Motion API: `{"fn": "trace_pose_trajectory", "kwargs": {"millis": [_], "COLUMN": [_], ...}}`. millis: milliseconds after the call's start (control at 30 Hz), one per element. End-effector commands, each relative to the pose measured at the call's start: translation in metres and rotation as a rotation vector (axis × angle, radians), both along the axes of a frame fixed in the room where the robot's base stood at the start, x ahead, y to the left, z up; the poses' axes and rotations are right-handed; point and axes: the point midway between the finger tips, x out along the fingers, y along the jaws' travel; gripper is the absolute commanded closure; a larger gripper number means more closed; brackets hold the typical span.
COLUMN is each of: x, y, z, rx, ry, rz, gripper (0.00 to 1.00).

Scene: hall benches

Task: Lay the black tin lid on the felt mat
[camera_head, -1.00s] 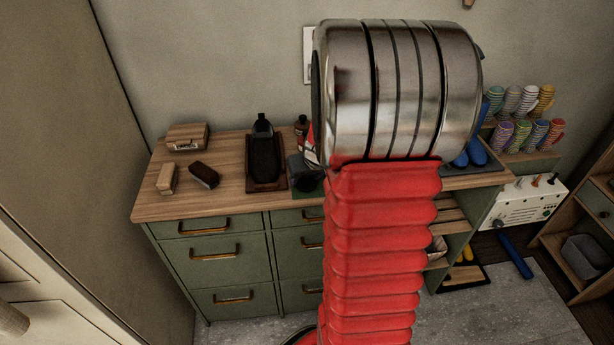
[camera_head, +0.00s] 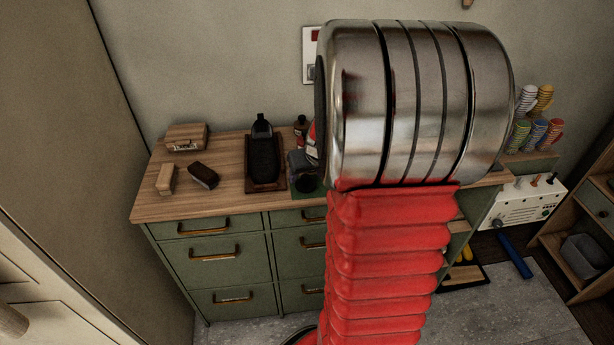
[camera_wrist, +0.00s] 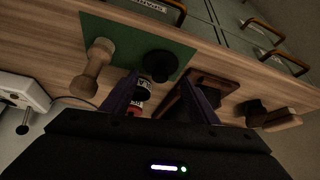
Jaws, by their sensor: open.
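A black round thing, apparently the tin lid (camera_wrist: 160,65), rests on the green felt mat (camera_wrist: 125,33) near the mat's edge in the wrist view. My gripper (camera_wrist: 161,80) is open, its two dark purple fingers apart on either side of the lid's near edge, with nothing clasped between them. I cannot tell the height of the fingers above the lid. In the head view a corner of the mat (camera_head: 297,193) shows beside a dark round shape, and my arm hides the gripper and most of the mat.
A red and white labelled bottle (camera_wrist: 143,92) stands close by. The bench front left (camera_head: 220,205) is clear.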

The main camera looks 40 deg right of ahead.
Motion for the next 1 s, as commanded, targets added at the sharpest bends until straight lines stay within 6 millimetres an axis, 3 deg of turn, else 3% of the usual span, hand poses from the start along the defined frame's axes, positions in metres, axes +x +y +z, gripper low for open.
{"fn": "trace_pose_trajectory", "kwargs": {"millis": [600,1000], "x": [-0.034,-0.042], "y": [0.014,0.017], "z": [0.065,0.078], "rx": [-0.002,0.0], "ry": [-0.002,0.001], "rz": [-0.001,-0.001], "gripper": [0.46,0.46]}}
